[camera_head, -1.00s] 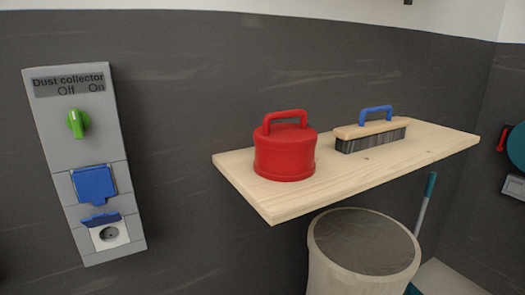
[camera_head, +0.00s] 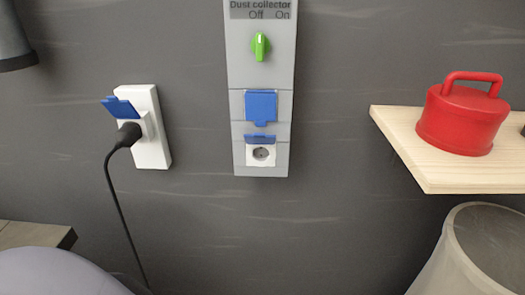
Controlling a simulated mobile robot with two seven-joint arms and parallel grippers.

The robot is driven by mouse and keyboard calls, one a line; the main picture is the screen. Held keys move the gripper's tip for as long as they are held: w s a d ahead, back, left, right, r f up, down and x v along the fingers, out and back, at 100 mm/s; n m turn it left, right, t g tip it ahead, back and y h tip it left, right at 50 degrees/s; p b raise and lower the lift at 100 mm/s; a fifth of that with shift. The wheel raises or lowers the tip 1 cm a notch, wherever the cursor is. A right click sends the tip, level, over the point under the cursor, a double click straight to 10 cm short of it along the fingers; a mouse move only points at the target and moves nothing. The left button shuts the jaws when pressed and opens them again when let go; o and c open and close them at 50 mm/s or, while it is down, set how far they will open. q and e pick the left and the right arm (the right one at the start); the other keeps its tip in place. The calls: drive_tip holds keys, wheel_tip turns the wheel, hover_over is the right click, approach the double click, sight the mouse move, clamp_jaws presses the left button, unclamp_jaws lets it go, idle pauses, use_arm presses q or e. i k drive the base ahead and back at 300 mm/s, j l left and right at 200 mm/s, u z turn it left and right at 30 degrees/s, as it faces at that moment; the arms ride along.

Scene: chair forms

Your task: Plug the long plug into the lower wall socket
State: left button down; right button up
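The grey dust collector panel (camera_head: 245,100) is on the wall at the upper middle, with a green knob (camera_head: 260,46). Its lower wall socket (camera_head: 261,155) is white and empty, with its blue flap raised. The upper socket (camera_head: 261,107) is covered by a shut blue flap. A black plug (camera_head: 128,134) with a cable sits in a white wall outlet (camera_head: 152,152) to the left, under a raised blue flap. I cannot tell whether it is the long plug. Neither of my grippers is in view.
A wooden shelf (camera_head: 408,140) juts from the wall at right with a red handled container (camera_head: 462,117) on it. A pale bin (camera_head: 455,265) stands below. A wooden surface edge (camera_head: 35,234) is at lower left.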

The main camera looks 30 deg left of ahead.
sight(130, 132)
drive_tip(key=u, duration=1.9)
drive_tip(key=k+j+u, duration=0.2)
drive_tip(key=j+u, duration=0.15)
